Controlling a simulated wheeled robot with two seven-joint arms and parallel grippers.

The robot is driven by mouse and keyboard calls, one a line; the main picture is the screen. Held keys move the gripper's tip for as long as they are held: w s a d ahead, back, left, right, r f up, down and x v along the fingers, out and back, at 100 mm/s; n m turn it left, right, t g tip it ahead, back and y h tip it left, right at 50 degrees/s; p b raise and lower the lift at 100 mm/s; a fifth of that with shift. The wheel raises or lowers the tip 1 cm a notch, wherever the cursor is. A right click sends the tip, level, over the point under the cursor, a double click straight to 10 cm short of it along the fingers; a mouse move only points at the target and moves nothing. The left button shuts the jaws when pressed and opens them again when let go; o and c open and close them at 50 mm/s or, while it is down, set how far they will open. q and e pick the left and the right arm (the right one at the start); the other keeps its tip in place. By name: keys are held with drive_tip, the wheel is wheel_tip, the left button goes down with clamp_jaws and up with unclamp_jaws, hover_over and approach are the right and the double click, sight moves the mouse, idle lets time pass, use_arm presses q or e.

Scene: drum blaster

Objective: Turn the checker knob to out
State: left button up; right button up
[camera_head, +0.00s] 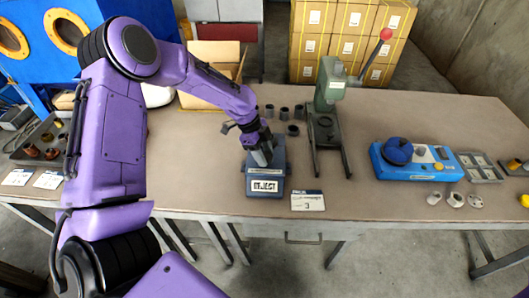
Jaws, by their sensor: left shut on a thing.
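A dark blue-grey box (265,187) with a white label on its front stands near the front edge of the table, left of the table's middle. I take it to be the checker; the label's small lettering is not fully clear. My left gripper (262,155) reaches down from the upper left onto the top of this box. It is shut on what seems to be the knob there. The fingers hide the knob, so I cannot tell which way it points. My right gripper is not in view.
A green press (328,105) with a red-tipped lever stands just right of the box. Several dark cups (284,112) sit behind it. A white sign card (307,201) lies at its front right. A blue fixture (415,160) stands farther right.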

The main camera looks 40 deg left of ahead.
use_arm(q)
drive_tip(key=n+t+p, duration=0.1)
drive_tip(key=n, duration=0.2)
drive_tip(key=shift+s+r, duration=0.15)
drive_tip(key=n+t+y+p, duration=0.1)
drive_tip(key=n+p, duration=0.1)
drive_tip(key=n, duration=0.1)
drive_tip(key=shift+d+n, duration=0.1)
drive_tip(key=shift+n, duration=0.2)
drive_tip(key=n+p, duration=0.1)
drive_tip(key=n, duration=0.1)
drive_tip(key=n+t+y+p, duration=0.1)
drive_tip(key=n, duration=0.1)
drive_tip(key=shift+s+y, duration=0.1)
drive_tip(key=shift+y, duration=0.2)
drive_tip(key=shift+d+n+y+p, duration=0.1)
drive_tip(key=shift+n+y+p, duration=0.4)
drive_tip(key=shift+n, duration=0.6)
drive_tip(key=o, duration=1)
drive_tip(key=v, duration=1)
drive_tip(key=shift+s+b, duration=0.25)
drive_tip(key=shift+b, duration=0.1)
